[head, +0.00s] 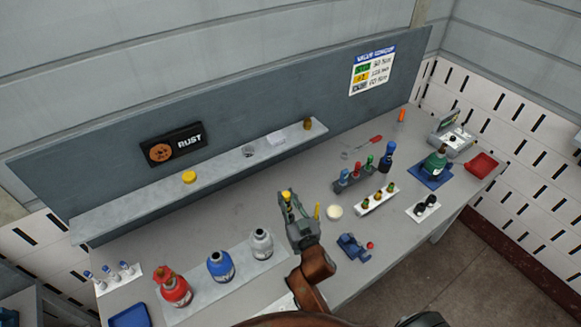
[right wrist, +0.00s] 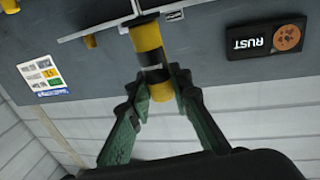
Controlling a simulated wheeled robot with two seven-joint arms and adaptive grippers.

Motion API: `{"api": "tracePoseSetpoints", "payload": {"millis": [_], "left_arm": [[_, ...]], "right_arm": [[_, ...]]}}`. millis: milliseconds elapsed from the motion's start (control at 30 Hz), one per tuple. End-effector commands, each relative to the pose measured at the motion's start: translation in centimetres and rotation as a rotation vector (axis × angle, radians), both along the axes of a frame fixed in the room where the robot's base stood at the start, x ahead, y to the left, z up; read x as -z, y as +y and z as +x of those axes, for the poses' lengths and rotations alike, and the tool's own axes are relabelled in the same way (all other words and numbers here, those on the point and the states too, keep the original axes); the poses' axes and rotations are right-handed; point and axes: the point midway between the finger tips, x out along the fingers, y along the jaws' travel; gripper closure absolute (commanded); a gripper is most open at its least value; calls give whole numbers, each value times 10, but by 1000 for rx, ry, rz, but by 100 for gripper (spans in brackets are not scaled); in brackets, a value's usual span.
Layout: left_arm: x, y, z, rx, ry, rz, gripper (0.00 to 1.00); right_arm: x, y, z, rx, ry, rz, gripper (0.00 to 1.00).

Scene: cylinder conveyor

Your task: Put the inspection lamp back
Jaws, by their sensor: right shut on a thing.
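My right gripper (head: 303,207) is above the middle of the workbench (head: 250,205). In the right wrist view, its two fingers (right wrist: 155,82) are shut on a yellow cylinder with black bands (right wrist: 150,40), which looks like the inspection lamp. In the head view, small yellow parts (head: 317,212) show at the gripper, and the fingers hide much of the lamp. My left gripper does not show.
A shelf (head: 230,168) along the back panel carries a yellow cap (head: 189,177) and a brown piece (head: 308,123). Red (head: 174,290), blue (head: 220,267) and grey (head: 262,244) bottles stand left of the gripper. A white dish (head: 334,211) and a blue vise (head: 353,246) are to its right.

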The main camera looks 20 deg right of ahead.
Motion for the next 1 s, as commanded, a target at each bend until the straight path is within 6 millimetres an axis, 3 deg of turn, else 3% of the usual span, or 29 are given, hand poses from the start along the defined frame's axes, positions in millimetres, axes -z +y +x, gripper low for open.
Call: {"api": "tracePoseSetpoints", "payload": {"millis": [33,100,367,667,1000], "left_arm": [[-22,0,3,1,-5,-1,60],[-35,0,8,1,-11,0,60],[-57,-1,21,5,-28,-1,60],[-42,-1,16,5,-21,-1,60],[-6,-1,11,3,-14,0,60]], "right_arm": [[-19,-6,9,8,-1,2,100],[-26,-14,19,19,1,6,100],[-35,-30,38,41,6,20,100],[-20,-31,38,44,6,21,100],[16,-31,38,43,7,20,100]]}}
